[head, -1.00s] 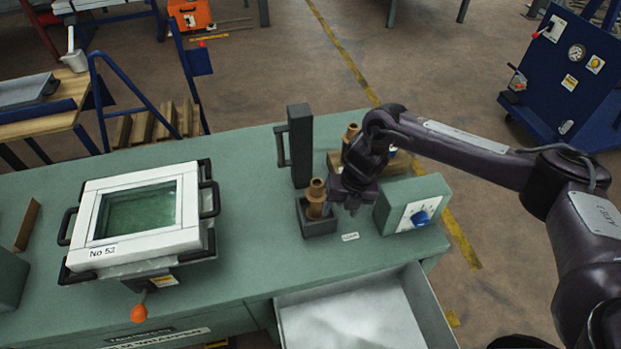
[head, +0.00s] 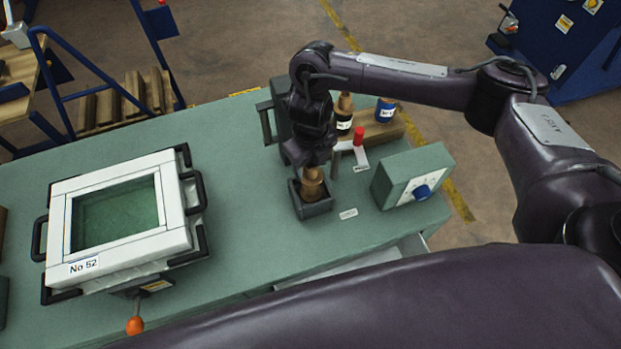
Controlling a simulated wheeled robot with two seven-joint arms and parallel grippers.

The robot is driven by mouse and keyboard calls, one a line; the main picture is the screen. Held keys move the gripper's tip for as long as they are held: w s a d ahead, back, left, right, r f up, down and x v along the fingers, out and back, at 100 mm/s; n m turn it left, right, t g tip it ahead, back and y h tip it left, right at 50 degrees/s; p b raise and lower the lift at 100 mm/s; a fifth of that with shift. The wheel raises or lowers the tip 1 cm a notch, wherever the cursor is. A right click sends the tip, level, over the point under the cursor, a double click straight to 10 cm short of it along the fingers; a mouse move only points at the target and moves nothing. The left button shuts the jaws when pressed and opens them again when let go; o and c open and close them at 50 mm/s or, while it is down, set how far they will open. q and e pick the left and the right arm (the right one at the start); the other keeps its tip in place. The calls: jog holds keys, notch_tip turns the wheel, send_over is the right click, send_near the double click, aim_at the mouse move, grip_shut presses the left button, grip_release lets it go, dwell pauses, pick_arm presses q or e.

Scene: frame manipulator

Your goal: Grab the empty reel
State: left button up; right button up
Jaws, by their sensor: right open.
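The empty reel (head: 312,184) is a bare brown spool standing upright in a small dark square holder (head: 316,209) on the green bench. My right gripper (head: 308,163) is open and points down at the reel's top from just above and behind. It hides the upper part of the reel. I cannot tell whether the fingers touch it or straddle it. My left gripper is not in view.
The white-framed box marked No 52 (head: 178,240) stands at left. A green control box (head: 392,187) with a blue knob stands at right. Behind my gripper are a dark reel (head: 343,122), a blue reel (head: 385,112) and a red-knobbed lever (head: 358,137). A drawer lies below the front edge.

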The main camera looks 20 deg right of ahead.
aim_at(311, 180)
jog(key=f, duration=0.2)
jog(key=shift+s+f, duration=0.2)
jog(key=shift+f, duration=0.15)
jog(key=shift+w+f, duration=0.1)
jog(key=shift+f, duration=0.35)
jog(key=c, duration=0.6)
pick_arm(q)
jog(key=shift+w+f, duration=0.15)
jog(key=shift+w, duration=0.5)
pick_arm(e)
jog(key=shift+r, duration=0.1)
